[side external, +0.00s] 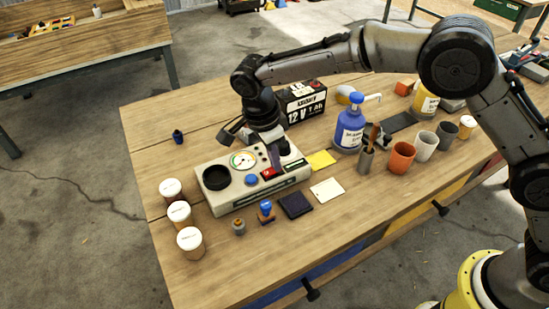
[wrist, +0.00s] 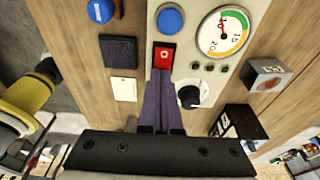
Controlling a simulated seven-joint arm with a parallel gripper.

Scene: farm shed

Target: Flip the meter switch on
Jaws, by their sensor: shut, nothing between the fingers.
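The meter (side external: 222,202) is a pale box on the wooden table, with a round dial (side external: 243,160), a black round part (side external: 216,178) and a blue button (side external: 251,180). Its red switch (side external: 269,172) shows a white mark in the wrist view (wrist: 165,56). My gripper (side external: 275,163) points down over the meter, its fingers shut and empty. In the wrist view the fingertips (wrist: 161,72) are right at the near edge of the red switch; I cannot tell whether they touch it. A black knob (wrist: 189,94) is just right of the fingers. The switch's tilt is unclear.
A 12 V battery (side external: 303,103) stands behind the meter. A blue bottle (side external: 348,130), an orange cup (side external: 401,157) and other cups are to the right. Several lidded cups (side external: 190,241) stand at left.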

